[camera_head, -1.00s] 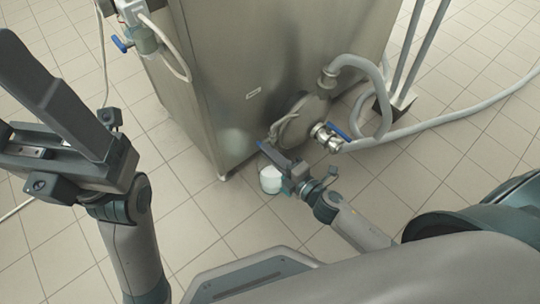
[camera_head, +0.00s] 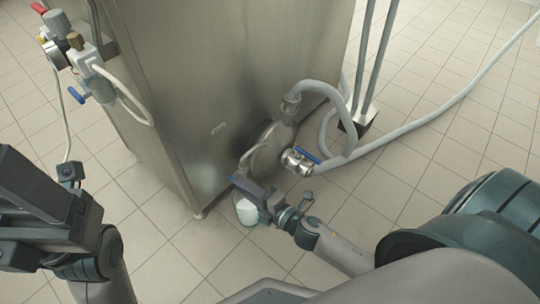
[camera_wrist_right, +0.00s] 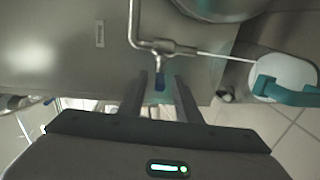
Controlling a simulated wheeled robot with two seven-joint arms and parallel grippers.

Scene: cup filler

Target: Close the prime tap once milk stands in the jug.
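The prime tap shows in the right wrist view as a small metal tap (camera_wrist_right: 172,47) with a blue lever (camera_wrist_right: 160,82). My right gripper (camera_wrist_right: 160,90) is open, with one finger on each side of the lever; I cannot tell whether either touches it. A thin white stream runs from the tap's spout to the jug (camera_wrist_right: 288,73), which is white with a teal handle. The jug's inside looks white, but its level is unclear. In the head view the jug (camera_head: 247,212) stands below my right gripper (camera_head: 250,190). My left gripper (camera_head: 35,205) is at the left edge, its fingertips cut off.
A steel machine cabinet (camera_head: 230,90) stands behind the tap. A round pump housing (camera_head: 270,150), a blue-handled valve (camera_head: 300,158) and a grey hose (camera_head: 400,130) are close by on the right. Another valve group (camera_head: 85,60) hangs at the cabinet's left. Tiled floor is clear in front.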

